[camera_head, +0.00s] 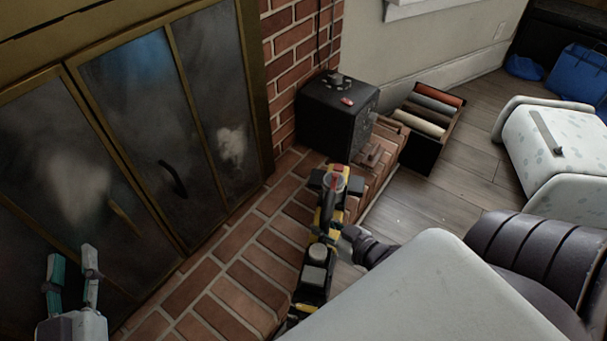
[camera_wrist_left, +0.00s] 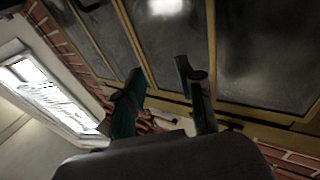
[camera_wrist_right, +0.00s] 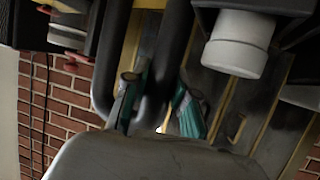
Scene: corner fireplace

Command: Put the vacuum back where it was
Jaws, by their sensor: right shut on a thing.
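The vacuum (camera_head: 316,275) is a black and yellow handheld with a grey, red-marked end. It is in the middle of the head view, over the right edge of the brick hearth (camera_head: 225,270). I cannot tell whether it touches the bricks. My right gripper (camera_head: 346,238) is shut on the vacuum's black handle, which shows between the green fingers in the right wrist view (camera_wrist_right: 155,95). The vacuum's white and black parts fill the top of that view. My left gripper (camera_head: 73,262) is open and empty in front of the fireplace doors; its spread fingers show in the left wrist view (camera_wrist_left: 165,85).
A black box-shaped unit (camera_head: 330,115) with a red item on top stands against the brick wall. Beside it is an open dark crate (camera_head: 430,135) with rolled items. A white patterned armchair (camera_head: 555,145) stands at right. The glass fireplace doors (camera_head: 125,110) are close at left.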

